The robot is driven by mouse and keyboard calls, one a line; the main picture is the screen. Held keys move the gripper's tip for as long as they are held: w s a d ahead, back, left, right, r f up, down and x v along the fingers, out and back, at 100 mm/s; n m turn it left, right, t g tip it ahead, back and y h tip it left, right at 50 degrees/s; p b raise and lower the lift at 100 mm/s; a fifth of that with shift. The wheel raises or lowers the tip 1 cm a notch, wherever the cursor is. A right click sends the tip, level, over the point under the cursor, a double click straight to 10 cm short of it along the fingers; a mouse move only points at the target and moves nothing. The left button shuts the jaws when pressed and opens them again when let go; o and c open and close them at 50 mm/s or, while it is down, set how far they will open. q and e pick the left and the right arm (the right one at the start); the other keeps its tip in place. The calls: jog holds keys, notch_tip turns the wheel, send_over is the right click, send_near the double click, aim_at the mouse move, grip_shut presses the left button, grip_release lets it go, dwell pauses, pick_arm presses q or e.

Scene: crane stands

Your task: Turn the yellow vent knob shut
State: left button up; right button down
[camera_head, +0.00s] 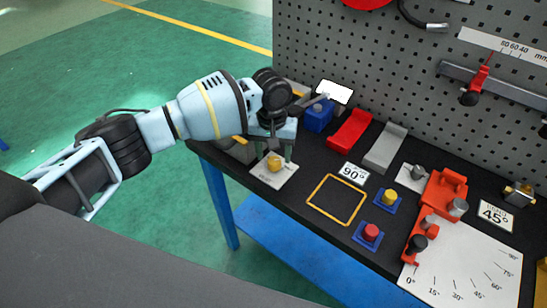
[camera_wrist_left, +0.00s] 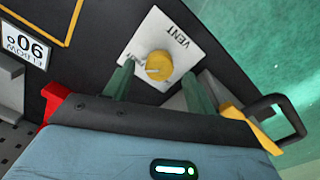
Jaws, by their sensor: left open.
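The yellow vent knob (camera_head: 274,163) sits on a white plate (camera_head: 263,176) at the left front corner of the dark bench. In the left wrist view the knob (camera_wrist_left: 159,66) is round with a dark line on its face, and the plate (camera_wrist_left: 185,38) reads VENT. My left gripper (camera_head: 273,158) is right at the knob, its fingers apart on either side. In the wrist view the left gripper's green fingers (camera_wrist_left: 155,86) stand a little below the knob's middle, one at each side. I cannot tell whether they touch it. My right gripper is not in view.
A blue block (camera_head: 319,116), a red block (camera_head: 349,131) and a grey block (camera_head: 385,149) stand behind. A yellow outlined square (camera_head: 336,200), a yellow button (camera_head: 390,197) and a red button (camera_head: 371,232) lie to the right. A grey pegboard (camera_head: 400,85) closes the back.

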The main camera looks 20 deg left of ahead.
aim_at(273, 160)
pick_arm(q)
notch_tip(273, 160, up, 5)
jog(key=shift+r, duration=0.15)
dwell(0.6)
